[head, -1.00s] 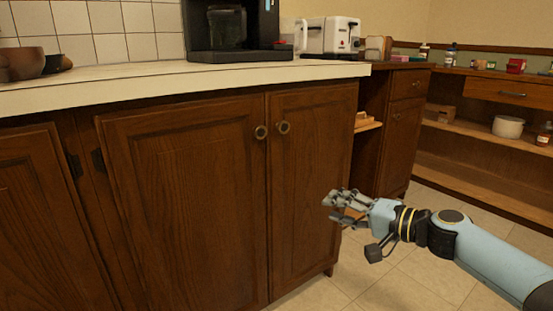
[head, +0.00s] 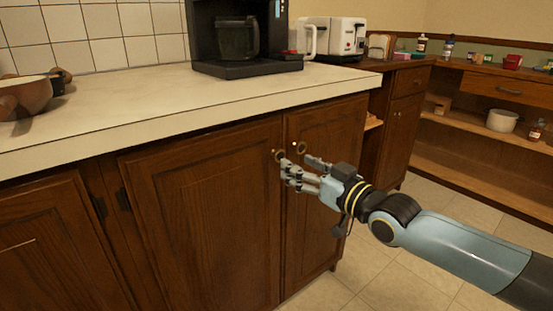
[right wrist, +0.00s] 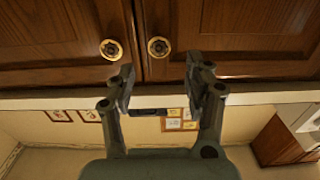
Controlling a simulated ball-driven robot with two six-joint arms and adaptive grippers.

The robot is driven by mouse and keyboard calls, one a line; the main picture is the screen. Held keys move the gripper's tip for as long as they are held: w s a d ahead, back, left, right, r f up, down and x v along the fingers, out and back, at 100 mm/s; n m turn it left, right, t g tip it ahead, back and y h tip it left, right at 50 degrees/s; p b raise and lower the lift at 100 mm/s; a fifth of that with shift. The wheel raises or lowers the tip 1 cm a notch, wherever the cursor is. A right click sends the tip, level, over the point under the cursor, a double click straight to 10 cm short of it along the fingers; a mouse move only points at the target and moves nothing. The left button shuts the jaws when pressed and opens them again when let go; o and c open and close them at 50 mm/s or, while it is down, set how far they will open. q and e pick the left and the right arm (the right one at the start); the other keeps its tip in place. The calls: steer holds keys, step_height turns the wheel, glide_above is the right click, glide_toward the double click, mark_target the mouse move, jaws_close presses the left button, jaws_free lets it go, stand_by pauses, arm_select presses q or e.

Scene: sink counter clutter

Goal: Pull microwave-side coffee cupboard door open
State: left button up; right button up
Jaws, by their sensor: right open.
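The brown wooden cupboard under the counter has a wide left door (head: 205,225) and a narrower right door (head: 325,130), both closed. Their round brass knobs, the left door's knob (head: 278,155) and the right door's knob (head: 299,148), sit close together near the top by the seam. My right gripper (head: 297,164) is open and empty in front of the knobs. In the right wrist view, my open fingers (right wrist: 160,78) are short of two knobs; one knob (right wrist: 158,47) lies between the fingers' lines, the other knob (right wrist: 111,49) to the left. My left gripper is out of view.
The pale countertop (head: 130,108) overhangs the doors. On it stand a black coffee maker (head: 238,40) and a bowl (head: 28,94). A white toaster (head: 335,36) is further back. Open shelves (head: 475,140) stand at the right. The tiled floor beside the cupboard is clear.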

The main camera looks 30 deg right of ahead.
mark_target(281, 155)
steer(key=w+b, duration=0.1)
steer(key=w, duration=0.1)
steer(key=w+b, duration=0.3)
steer(key=shift+w+a+f, duration=0.15)
steer(key=shift+w+f, duration=0.2)
steer(key=shift+w+r+b, duration=0.25)
steer(key=shift+w+b, duration=0.1)
steer(key=shift+w, duration=0.25)
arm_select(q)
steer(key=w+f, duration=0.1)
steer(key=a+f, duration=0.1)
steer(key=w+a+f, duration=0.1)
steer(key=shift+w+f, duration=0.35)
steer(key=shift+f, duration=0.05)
arm_select(e)
jaws_close()
